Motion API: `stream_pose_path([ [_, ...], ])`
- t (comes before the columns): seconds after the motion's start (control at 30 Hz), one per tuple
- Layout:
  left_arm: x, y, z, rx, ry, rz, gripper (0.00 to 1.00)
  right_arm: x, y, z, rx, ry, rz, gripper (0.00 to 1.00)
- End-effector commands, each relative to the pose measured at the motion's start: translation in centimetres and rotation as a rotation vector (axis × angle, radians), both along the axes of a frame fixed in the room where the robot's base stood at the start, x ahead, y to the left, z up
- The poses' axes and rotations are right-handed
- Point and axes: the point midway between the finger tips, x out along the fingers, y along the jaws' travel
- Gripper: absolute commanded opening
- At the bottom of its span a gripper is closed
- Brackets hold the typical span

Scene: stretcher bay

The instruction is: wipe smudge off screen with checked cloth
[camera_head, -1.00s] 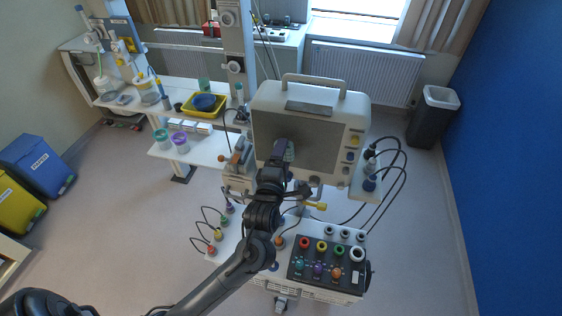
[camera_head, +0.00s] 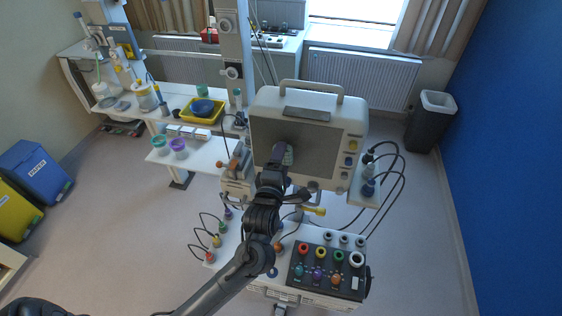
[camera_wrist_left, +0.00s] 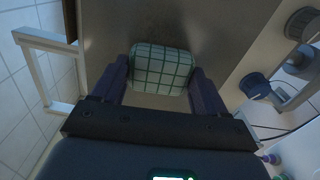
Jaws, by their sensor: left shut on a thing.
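The checked cloth (camera_wrist_left: 162,68), pale green with dark lines, is a folded pad between the fingers of my left gripper (camera_wrist_left: 160,80). The gripper is shut on it. In the head view the left gripper (camera_head: 279,154) is in front of the left part of the monitor's dark grey screen (camera_head: 318,150), with an edge of the cloth (camera_head: 289,156) showing. The cloth is at or very close to the screen (camera_wrist_left: 225,28); I cannot tell whether it touches. I cannot make out a clear smudge; the arm and cloth hide part of the screen. My right gripper is not in view.
The monitor (camera_head: 293,98) has a top handle and buttons on its right side. Below it is a trolley with a dark connector panel (camera_head: 327,270) and looped cables. A side table with a yellow tray (camera_head: 186,112) stands at left, a bin (camera_head: 432,118) at right.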

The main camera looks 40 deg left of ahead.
Motion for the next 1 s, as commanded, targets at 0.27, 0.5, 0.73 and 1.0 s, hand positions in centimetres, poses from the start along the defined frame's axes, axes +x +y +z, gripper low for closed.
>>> stream_pose_path([
  [0.27, 0.5, 0.2, 0.0, 0.000, -0.001, 0.000, 0.49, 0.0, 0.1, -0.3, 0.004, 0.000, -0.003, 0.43],
  [0.5, 0.9, 0.5, 0.0, -0.001, 0.000, 0.000, 0.49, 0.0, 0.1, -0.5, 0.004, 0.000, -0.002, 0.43],
  [0.73, 1.2, 0.6, 0.0, 0.000, 0.000, 0.000, 0.49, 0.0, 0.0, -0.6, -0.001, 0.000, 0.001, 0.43],
  [1.0, 1.8, -0.6, 0.1, -0.003, -0.003, -0.001, 0.49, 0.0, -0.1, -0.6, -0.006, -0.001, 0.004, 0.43],
])
